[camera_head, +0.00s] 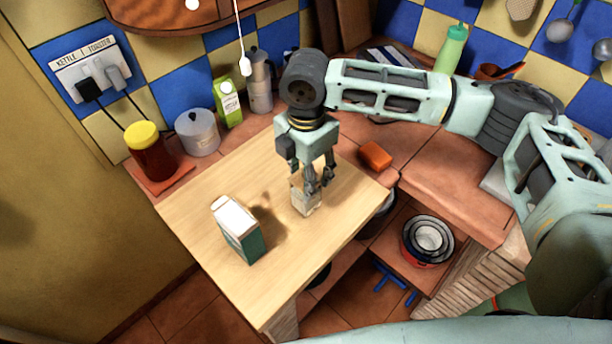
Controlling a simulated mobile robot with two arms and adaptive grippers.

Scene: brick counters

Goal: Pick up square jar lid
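A small, pale, square jar (305,203) stands on the wooden board, right of its middle. My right gripper (318,188) points down at the jar's top, its fingers overlapping the upper part in the picture. The fingers hide most of the lid, and only a light tan patch shows beside them. I cannot tell whether the fingers touch the lid or how far apart they are. My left gripper is not in view.
A green and white carton (240,236) stands on the wooden board (285,272), left of the jar. An orange block (375,156) lies behind right. A yellow-lidded jar (150,158), a grey canister (197,137) and a moka pot (260,88) line the back. The board's front is clear.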

